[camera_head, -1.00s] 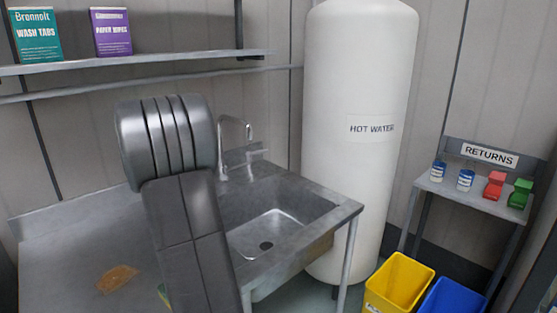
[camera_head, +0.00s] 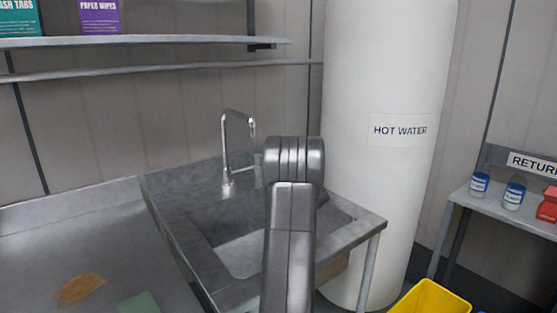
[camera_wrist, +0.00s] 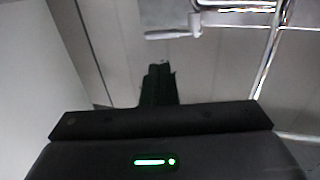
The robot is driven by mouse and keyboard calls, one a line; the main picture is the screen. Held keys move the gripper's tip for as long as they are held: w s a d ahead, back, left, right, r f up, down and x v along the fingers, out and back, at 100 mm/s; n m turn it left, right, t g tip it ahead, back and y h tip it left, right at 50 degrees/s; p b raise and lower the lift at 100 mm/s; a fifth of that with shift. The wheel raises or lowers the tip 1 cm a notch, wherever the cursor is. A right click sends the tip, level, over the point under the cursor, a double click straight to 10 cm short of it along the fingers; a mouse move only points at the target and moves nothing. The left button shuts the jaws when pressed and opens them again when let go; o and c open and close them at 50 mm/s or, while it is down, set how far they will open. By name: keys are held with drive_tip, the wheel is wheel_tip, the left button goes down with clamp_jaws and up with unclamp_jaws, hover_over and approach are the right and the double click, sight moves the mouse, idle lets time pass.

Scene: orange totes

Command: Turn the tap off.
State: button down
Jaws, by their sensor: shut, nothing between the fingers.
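The chrome tap (camera_head: 227,150) stands at the back of the steel sink (camera_head: 228,258), its curved spout pointing right. In the wrist view, a pale lever handle (camera_wrist: 172,34) sticks out to the left near the top, with shiny tap pipes (camera_wrist: 268,62) at right. My gripper (camera_wrist: 158,70) is shut and empty, its dark fingers below the lever in the picture. A gap shows between fingertips and lever. In the head view my arm hides the gripper and part of the sink, and the lever beside the tap's base is mostly covered. I cannot tell whether water runs.
A white hot water tank (camera_head: 385,200) stands close at the sink's right. A shelf (camera_head: 150,42) with boxes hangs on the back wall. An orange-brown patch (camera_head: 80,289) and a green item (camera_head: 139,303) lie on the left counter. A yellow bin (camera_head: 430,298) stands at lower right.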

drive_tip(key=x, duration=1.2)
drive_tip(key=shift+w+a, duration=0.1)
drive_tip(key=shift+p, duration=0.4)
drive_tip(key=p, duration=0.1)
drive_tip(key=w+p, duration=0.1)
drive_tip(key=shift+r+p, duration=0.25)
drive_tip(key=shift+p, duration=0.05)
drive_tip(key=shift+w+p, duration=0.4)
drive_tip(key=shift+p, duration=0.35)
drive_tip(key=shift+w+f, duration=0.25)
drive_tip(key=shift+w, duration=0.05)
